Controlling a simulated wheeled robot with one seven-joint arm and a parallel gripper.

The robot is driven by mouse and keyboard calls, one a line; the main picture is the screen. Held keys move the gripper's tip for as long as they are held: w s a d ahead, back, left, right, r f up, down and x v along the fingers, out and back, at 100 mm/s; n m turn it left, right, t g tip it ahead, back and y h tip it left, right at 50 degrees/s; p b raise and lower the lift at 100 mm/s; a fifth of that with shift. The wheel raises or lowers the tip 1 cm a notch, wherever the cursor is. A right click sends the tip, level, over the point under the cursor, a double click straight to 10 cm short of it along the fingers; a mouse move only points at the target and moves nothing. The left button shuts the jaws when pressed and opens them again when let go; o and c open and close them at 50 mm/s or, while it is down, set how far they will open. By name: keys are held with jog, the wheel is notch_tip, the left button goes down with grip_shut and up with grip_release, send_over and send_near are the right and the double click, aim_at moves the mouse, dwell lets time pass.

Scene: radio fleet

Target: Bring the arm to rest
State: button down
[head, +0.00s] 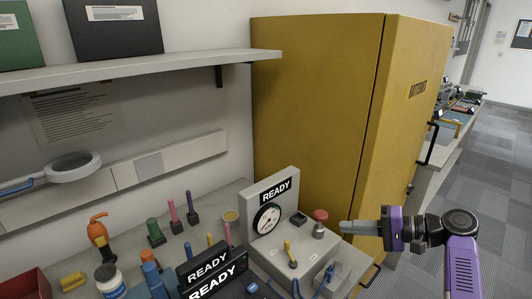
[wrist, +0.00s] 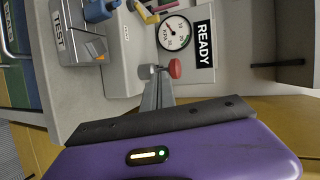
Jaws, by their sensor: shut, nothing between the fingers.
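My gripper (head: 360,227) is shut and empty. In the head view it is level and points left, in front of the yellow cabinet and just right of a red mushroom knob (head: 320,215) on a grey test box (head: 292,240). In the wrist view my gripper (wrist: 158,72) shows its fingers together. The red knob (wrist: 175,68) appears beside the fingertips there; I cannot tell whether they touch. My purple and black arm reaches in from the lower right in the head view.
A tall yellow cabinet (head: 320,90) stands behind the gripper. The bench at left is crowded with READY signs (head: 208,267), a gauge (head: 267,218) and several coloured tools. A shelf (head: 140,69) overhangs the bench. Open carpeted floor (head: 495,170) lies to the right.

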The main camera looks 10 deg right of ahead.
jog(key=w+d+f+m+t+h, duration=0.2)
jog(key=w+d+t+h, duration=0.25)
jog(key=d+h, duration=0.4)
jog(key=s+f+t+h, duration=0.2)
jog(key=s+f+h, duration=0.45)
jog(key=s, duration=0.45)
jog(key=s+a+r+n+y, duration=0.1)
jog(key=s+a+n, duration=0.2)
jog(key=s, duration=1)
jog(key=s+a+r+n+y, duration=0.1)
jog(key=s+a+r+n, duration=0.1)
jog(key=s+a, duration=0.8)
jog(key=s+a+r+n+y, duration=0.1)
jog(key=s+a+n, duration=0.3)
jog(key=s, duration=1.3)
jog(key=a+r, duration=0.1)
jog(key=a, duration=0.2)
jog(key=shift+s+a+r, duration=0.2)
jog(key=shift+s+a, duration=0.05)
jog(key=shift+s, duration=0.05)
